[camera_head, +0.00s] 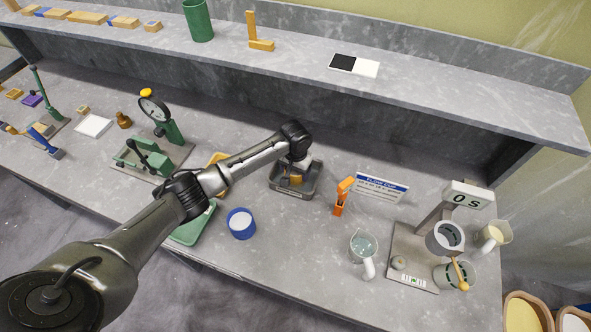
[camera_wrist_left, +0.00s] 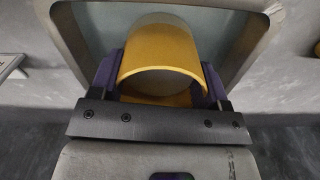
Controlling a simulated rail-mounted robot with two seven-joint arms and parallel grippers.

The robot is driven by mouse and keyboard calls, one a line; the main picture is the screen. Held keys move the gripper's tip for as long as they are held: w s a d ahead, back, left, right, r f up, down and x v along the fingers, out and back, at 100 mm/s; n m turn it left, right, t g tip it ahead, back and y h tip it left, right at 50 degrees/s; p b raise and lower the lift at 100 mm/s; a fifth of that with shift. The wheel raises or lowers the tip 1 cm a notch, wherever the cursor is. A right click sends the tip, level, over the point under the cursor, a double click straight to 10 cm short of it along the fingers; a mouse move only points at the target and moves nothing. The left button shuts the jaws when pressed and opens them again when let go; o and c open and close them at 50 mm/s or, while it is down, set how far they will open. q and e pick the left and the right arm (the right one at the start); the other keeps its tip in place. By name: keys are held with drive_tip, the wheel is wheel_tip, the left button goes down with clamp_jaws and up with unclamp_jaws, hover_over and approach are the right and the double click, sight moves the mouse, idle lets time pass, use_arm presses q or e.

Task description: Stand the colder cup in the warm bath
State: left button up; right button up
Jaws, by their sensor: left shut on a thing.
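A yellow cup (camera_wrist_left: 163,50) is between the purple fingers of my left gripper (camera_head: 296,172). The left gripper is shut on it. The cup (camera_head: 296,181) shows only in part beneath the gripper in the head view. The grey bath (camera_head: 291,192) stands on the bench under the gripper. In the left wrist view the bath's rim (camera_wrist_left: 258,32) frames the cup, which is over or inside it. I cannot tell whether the cup touches the bath's floor. My right gripper is not in view.
A yellow-orange thing (camera_head: 217,158) is partly hidden behind my left arm. A green tray (camera_head: 195,229) and a blue-rimmed round container (camera_head: 241,224) stand near the front. An orange stand (camera_head: 342,197), a sign (camera_head: 380,187) and a glass jug (camera_head: 363,246) are to the right.

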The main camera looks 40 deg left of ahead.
use_arm(q)
drive_tip(key=o, duration=0.6)
drive_tip(key=shift+f, duration=0.1)
drive_tip(key=o, duration=0.4)
